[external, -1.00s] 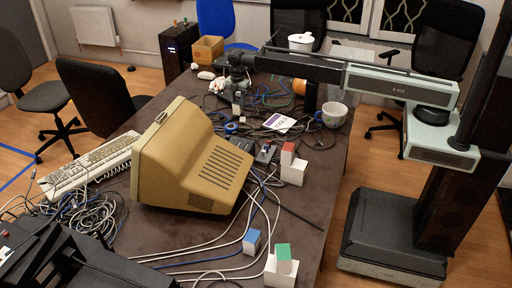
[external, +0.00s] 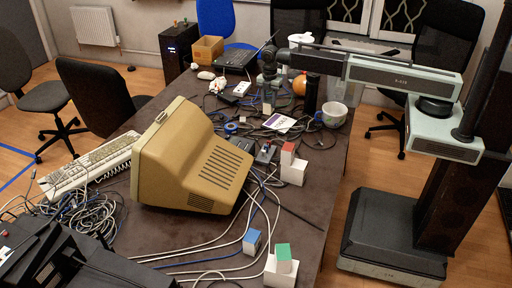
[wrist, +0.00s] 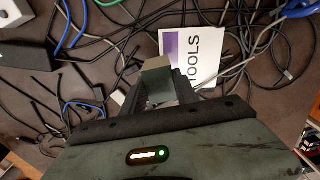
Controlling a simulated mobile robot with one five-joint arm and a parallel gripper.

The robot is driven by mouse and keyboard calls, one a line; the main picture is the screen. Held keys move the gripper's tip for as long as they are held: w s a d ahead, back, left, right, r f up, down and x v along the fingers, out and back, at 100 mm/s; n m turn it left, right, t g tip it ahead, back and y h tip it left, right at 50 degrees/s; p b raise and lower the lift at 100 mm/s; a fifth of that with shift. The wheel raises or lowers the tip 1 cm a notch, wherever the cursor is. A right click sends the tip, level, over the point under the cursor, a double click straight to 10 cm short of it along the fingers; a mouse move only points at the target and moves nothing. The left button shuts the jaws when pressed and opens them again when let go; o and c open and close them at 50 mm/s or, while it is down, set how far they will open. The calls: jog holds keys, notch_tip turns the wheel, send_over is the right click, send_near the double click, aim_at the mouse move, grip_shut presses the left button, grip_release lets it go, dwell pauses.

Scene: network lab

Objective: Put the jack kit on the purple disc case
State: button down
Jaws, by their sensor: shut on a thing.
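The disc case (external: 279,122) lies flat on the table among cables. It is white with a purple part and a word ending in "TOOLS" in the wrist view (wrist: 205,55). My gripper (external: 267,92) is shut on a small grey-green box, which I take to be the jack kit (wrist: 156,70); it also shows below my gripper in the external view (external: 267,106). The gripper's body hides the box's lower part.
A patterned mug (external: 332,115) stands right of the case, with a dark cylinder (external: 311,93) and an orange round thing (external: 300,85) behind. A laptop (external: 236,60) and a white power strip (external: 241,88) lie further back. A red-topped white block (external: 293,168) stands in front.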

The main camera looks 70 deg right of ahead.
jog(key=s+a+r+p, duration=0.2)
jog(key=s+r+p, duration=0.4)
jog(key=r+p, duration=0.1)
jog(key=shift+n, duration=0.4)
notch_tip(320, 180, down, 11)
jog(key=b, duration=1.1)
jog(key=shift+d, duration=0.1)
jog(key=shift+r, duration=0.2)
jog(key=shift+f, duration=0.15)
jog(key=c, duration=0.9)
grip_release()
